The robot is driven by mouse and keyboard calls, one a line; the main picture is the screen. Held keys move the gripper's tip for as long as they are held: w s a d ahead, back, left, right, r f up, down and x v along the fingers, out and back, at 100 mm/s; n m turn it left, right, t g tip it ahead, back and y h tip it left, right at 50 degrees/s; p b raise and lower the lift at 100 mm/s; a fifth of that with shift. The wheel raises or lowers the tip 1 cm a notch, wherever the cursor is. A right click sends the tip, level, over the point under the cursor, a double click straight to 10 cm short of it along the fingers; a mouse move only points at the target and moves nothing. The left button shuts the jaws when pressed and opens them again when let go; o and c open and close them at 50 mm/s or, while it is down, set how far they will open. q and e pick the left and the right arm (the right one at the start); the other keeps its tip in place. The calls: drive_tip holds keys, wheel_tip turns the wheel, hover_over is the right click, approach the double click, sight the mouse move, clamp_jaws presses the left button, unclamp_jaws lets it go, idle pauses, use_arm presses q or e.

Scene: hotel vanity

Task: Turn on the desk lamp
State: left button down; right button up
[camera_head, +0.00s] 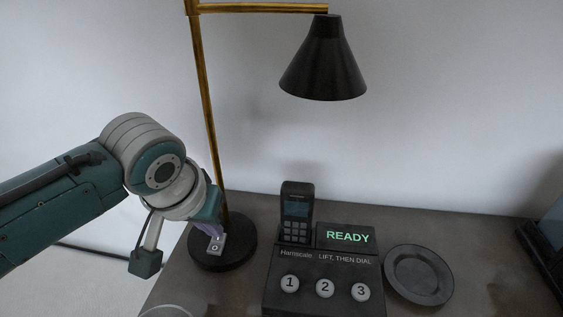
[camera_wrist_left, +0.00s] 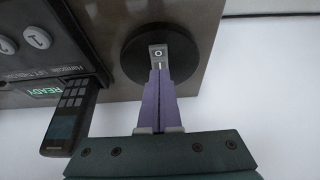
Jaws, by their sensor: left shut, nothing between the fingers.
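The desk lamp has a brass pole (camera_head: 205,90) and arm, a black cone shade (camera_head: 323,70) and a round black base (camera_head: 238,252). No glow shows from the shade. A small light-grey rocker switch (camera_head: 217,244) marked O and I sits on the base. It also shows in the left wrist view (camera_wrist_left: 158,54). My left gripper (camera_head: 213,231) is shut and empty, its purple fingers pointing down at the switch. In the left wrist view the fingertips (camera_wrist_left: 158,73) overlap the switch's I end; I cannot tell whether they touch it. My right gripper is not in view.
A black phone dock (camera_head: 283,262) with buttons 1, 2 and 3, a lit READY screen (camera_head: 347,237) and an upright handset (camera_head: 296,207) stands right of the lamp. A dark plate (camera_head: 440,268) lies further right. A dark object (camera_head: 545,240) stands at the right edge.

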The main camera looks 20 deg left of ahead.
use_arm(q)
drive_tip(key=shift+x, duration=0.85)
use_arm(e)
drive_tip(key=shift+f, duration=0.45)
use_arm(q)
drive_tip(key=shift+s, duration=0.1)
